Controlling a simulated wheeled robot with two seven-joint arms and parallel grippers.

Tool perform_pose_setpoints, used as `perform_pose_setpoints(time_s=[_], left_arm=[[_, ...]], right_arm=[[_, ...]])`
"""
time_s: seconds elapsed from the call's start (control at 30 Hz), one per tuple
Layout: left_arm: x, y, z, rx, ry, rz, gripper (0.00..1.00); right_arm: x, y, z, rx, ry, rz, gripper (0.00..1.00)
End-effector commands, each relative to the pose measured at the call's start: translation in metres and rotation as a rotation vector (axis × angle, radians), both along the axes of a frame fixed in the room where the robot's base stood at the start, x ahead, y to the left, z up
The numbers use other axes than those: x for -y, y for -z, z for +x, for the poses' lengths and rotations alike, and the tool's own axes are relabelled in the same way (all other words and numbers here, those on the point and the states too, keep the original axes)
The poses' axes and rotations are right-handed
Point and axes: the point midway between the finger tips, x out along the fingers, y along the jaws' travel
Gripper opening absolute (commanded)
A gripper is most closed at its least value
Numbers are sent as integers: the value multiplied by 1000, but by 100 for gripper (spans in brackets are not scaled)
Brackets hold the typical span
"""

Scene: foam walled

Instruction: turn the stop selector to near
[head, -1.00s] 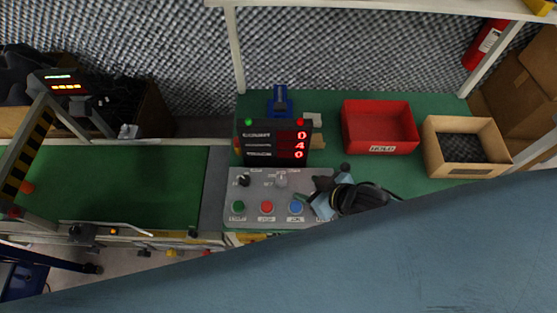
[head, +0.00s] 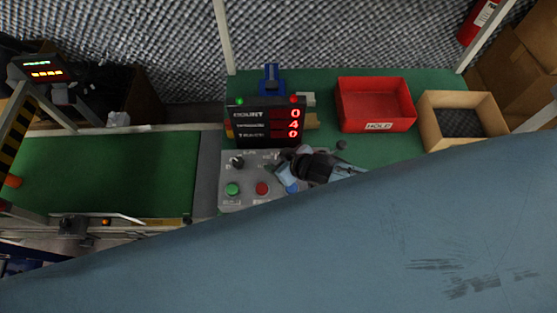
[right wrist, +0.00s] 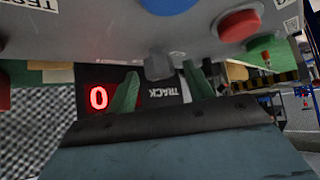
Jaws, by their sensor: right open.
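The grey control panel (head: 227,187) lies on the green bench in the head view, with a black selector knob (head: 237,162) at its upper left. A grey selector knob (right wrist: 158,67) shows in the right wrist view; in the head view my gripper hides it. The labels are too small to tell which knob is the stop selector. My right gripper (head: 281,172) is over the right part of the panel. In the right wrist view my open fingers (right wrist: 160,84) stand either side of the grey knob, with gaps. My left gripper is not in view.
A green button (head: 232,189), a red button (head: 262,188) and a partly covered blue button (head: 292,187) line the panel's front. The counter display (head: 266,122) stands behind it. A red bin (head: 376,126) and a cardboard box (head: 467,144) stand to the right.

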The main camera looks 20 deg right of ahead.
Motion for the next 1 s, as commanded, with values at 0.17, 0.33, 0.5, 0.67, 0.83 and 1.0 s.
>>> perform_pose_setpoints(time_s=[0.17, 0.33, 0.5, 0.67, 0.83, 1.0], left_arm=[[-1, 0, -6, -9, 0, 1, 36], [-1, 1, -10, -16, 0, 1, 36], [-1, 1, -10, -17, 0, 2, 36], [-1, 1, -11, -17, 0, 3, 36], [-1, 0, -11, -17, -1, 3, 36], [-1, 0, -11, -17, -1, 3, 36]], right_arm=[[0, 0, 0, 0, 0, 0, 52], [0, 0, 0, 0, 0, 0, 39], [0, 0, 0, 0, 0, 0, 17], [0, 0, 0, 0, -1, 0, 7], [0, 0, 1, -1, -25, -1, 7], [2, 0, 2, 2, -92, -4, 7]])
